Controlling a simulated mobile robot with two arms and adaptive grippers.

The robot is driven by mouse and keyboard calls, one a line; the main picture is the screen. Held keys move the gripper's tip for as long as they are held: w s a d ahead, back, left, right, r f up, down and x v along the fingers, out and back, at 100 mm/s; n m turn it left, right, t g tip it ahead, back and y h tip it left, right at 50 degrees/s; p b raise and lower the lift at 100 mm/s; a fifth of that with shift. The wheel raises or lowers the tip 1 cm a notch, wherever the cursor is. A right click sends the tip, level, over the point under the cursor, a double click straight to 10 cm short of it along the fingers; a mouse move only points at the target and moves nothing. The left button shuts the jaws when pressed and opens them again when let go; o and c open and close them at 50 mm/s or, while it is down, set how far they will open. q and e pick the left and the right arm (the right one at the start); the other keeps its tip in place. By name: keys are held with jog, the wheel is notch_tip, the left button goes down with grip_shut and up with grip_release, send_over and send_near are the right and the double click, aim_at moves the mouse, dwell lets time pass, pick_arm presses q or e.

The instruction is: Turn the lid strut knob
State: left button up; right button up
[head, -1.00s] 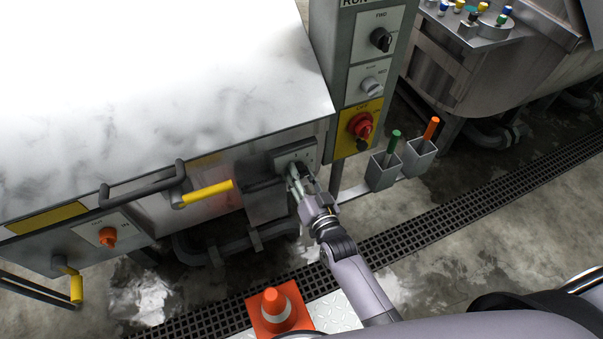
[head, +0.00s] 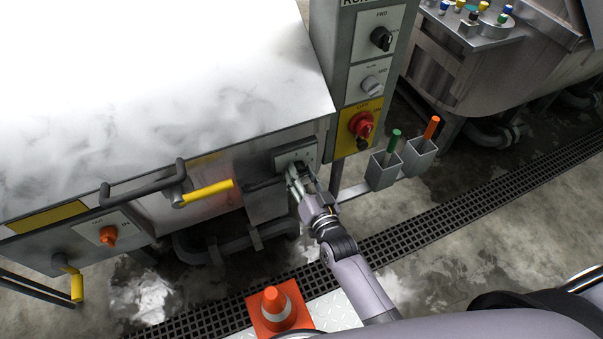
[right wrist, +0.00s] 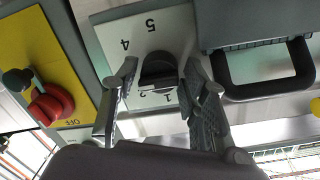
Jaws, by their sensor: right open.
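The black knob (right wrist: 158,72) sits on a pale plate (right wrist: 183,32) with printed numbers, upside down in the right wrist view. In the head view the plate (head: 310,153) is on the front of the white-topped machine, and my fingers partly hide the knob. My right gripper (right wrist: 161,80) is open, one finger on each side of the knob. I cannot tell whether the fingers touch it. In the head view my right gripper (head: 298,175) reaches up to the plate from below. My left gripper is not in view.
A red switch (head: 362,125) on a yellow panel is just right of the plate. Grey holders (head: 384,172) with coloured markers stand beyond it. A yellow-handled lever (head: 208,193) and a black bar handle (head: 140,185) are to the left. An orange cone (head: 277,305) stands below.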

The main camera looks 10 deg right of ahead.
jog(key=s+d, duration=0.2)
jog(key=s, duration=0.9)
jog(key=shift+s+r, duration=0.2)
jog(key=shift+s, duration=0.2)
jog(key=s+d+f+n+g, duration=0.15)
jog(key=s+f+g, duration=0.3)
jog(key=f, duration=0.85)
jog(key=s+f+n+g, duration=0.25)
jog(key=s+f, duration=0.35)
jog(key=f, duration=0.7)
jog(key=s+d+f+n+g+h, duration=0.1)
jog(key=s+d+f+g, duration=0.3)
jog(key=s+f, duration=0.4)
jog(key=s+d+f+g+h, duration=0.1)
jog(key=s+d+f+g, duration=0.4)
jog(key=s, duration=1)
notch_tip(320, 180, down, 3)
jog(key=shift+d+r+n+h, duration=0.1)
jog(key=shift+d+n+h, duration=0.1)
jog(key=shift+n+h, duration=0.2)
jog(key=shift+r, duration=0.1)
